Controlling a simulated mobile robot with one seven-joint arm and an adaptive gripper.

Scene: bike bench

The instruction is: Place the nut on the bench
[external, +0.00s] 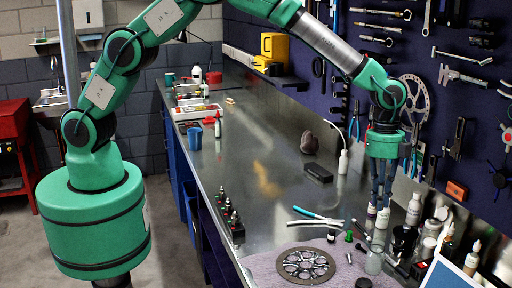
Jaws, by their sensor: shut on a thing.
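My gripper (380,203) points straight down over the far right part of the metal bench (235,165), in front of the tool wall. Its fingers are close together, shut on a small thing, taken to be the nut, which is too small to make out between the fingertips. Small bottles stand right by the fingertips in the picture, and I cannot tell how high the fingers are above the bench. No other nut can be made out on the bench.
A chainring (304,265) lies on a grey mat (262,268) at the front. Bottles and jars, including a white bottle (413,210), crowd the right. The bench's middle left is clear.

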